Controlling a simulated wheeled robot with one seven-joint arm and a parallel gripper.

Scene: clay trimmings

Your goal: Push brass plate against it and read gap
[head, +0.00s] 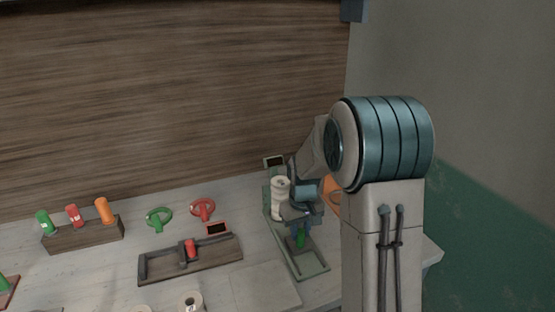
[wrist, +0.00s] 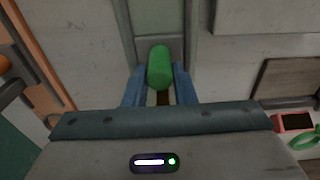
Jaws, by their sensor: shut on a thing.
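My gripper (head: 302,222) is at the grey-green fixture (head: 312,268) right of the table's middle, fingers pointing down. In the wrist view its two blue fingers (wrist: 158,78) are shut on a green cylinder (wrist: 159,66), one on each side. The green cylinder also shows in the head view (head: 300,240), just below the gripper and above the fixture's base. I cannot tell whether it touches the fixture. A small brownish patch shows between the fingers in the wrist view; I cannot tell what it is. I cannot make out a brass plate, and no gap reading is legible.
A dark-framed wooden stand (head: 212,262) holds a red cylinder (head: 191,249). A wooden rack (head: 85,236) holds green, red and orange pieces. A green ring (head: 158,217) and a red ring (head: 203,208) lie behind the stand. Small dark displays stand nearby. The front table has bare patches.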

